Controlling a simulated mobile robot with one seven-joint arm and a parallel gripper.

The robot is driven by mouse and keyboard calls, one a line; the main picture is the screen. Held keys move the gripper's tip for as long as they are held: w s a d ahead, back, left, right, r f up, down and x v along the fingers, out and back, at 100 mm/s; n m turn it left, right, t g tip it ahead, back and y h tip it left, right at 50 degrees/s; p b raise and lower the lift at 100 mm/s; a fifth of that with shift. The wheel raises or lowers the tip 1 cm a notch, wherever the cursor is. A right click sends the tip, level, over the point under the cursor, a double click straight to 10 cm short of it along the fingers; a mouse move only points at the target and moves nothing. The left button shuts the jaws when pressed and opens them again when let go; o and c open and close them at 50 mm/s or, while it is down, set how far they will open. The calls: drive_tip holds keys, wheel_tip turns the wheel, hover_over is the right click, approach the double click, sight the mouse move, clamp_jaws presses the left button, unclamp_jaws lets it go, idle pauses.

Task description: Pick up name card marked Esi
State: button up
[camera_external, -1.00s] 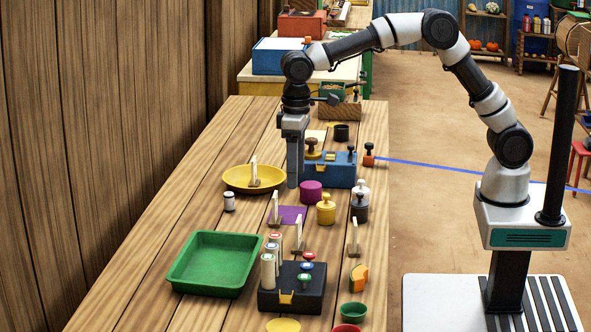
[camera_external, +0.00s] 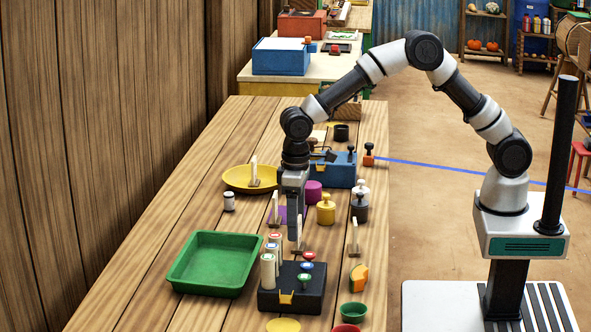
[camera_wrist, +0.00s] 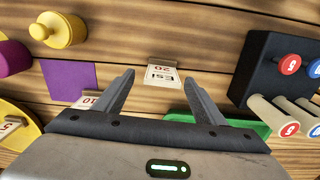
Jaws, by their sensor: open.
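The name card marked Esi (camera_wrist: 162,75) is a small cream card with "ESI" and "20" on it, in a brown wooden foot on the table. In the wrist view it shows in the gap between the two fingertips of my gripper (camera_wrist: 159,78), which is open and empty. In the external view my gripper (camera_external: 294,236) points straight down over the table, just behind the black block. I cannot tell how far the fingertips are above the card.
The black block (camera_external: 292,294) with coloured-topped pegs stands close by, with white cylinders (camera_external: 268,271) beside it. A green tray (camera_external: 214,262) lies left. A purple mat (camera_wrist: 69,80), yellow weight (camera_wrist: 58,30) and another card (camera_external: 353,236) are near.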

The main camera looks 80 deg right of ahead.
sight(299, 236)
drive_tip(key=f, duration=0.4)
drive_tip(key=shift+s+a+f+b, duration=0.15)
drive_tip(key=shift+s+f+b, duration=0.05)
drive_tip(key=shift+s+b, duration=0.2)
drive_tip(key=c, duration=1.2)
drive_tip(key=shift+o, duration=0.2)
drive_tip(key=shift+r, duration=0.1)
